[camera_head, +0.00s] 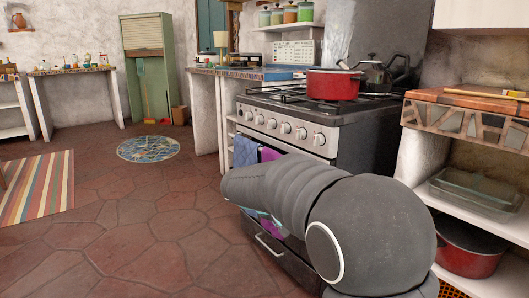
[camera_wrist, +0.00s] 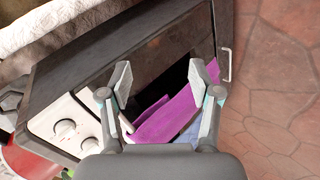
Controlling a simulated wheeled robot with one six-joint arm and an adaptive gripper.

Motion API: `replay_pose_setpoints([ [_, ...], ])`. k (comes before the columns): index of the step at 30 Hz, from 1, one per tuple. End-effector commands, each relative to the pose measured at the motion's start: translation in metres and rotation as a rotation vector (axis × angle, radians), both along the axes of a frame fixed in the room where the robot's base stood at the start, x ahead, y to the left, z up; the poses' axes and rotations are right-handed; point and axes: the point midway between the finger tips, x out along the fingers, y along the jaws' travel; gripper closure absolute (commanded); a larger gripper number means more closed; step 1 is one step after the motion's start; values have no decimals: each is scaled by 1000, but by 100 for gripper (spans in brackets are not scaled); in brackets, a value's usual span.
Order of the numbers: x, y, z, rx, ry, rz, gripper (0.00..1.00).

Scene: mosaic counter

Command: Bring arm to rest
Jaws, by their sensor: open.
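My gripper (camera_wrist: 160,74) is open in the wrist view, its two fingers spread wide with nothing clamped between them. It faces the oven front. A purple cloth (camera_wrist: 165,118) shows between and beyond the fingers, partly covered by the right finger; I cannot tell whether they touch. In the head view the purple cloth (camera_head: 268,154) hangs at the oven front beside a blue cloth (camera_head: 245,151). My dark grey arm crosses low in front of the stove in that view and hides the gripper.
The stove (camera_head: 330,125) carries a red pot (camera_head: 334,84) and a kettle (camera_head: 376,74). A counter (camera_head: 465,100) and shelf with a glass dish (camera_head: 478,188) stand close at right. Tiled floor (camera_head: 150,225) lies open at left, with a striped rug (camera_head: 38,187) and round mosaic mat (camera_head: 148,148).

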Motion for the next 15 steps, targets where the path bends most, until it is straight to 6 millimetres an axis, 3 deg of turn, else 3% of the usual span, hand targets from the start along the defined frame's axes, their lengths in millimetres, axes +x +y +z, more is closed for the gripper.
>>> replay_pose_setpoints([
  [1, -24, -9, 3, 46, 54, 4, 37],
  [6, -98, -24, -1, 211, 199, 28, 37],
  [15, -211, -40, 14, 494, 263, 26, 37],
])
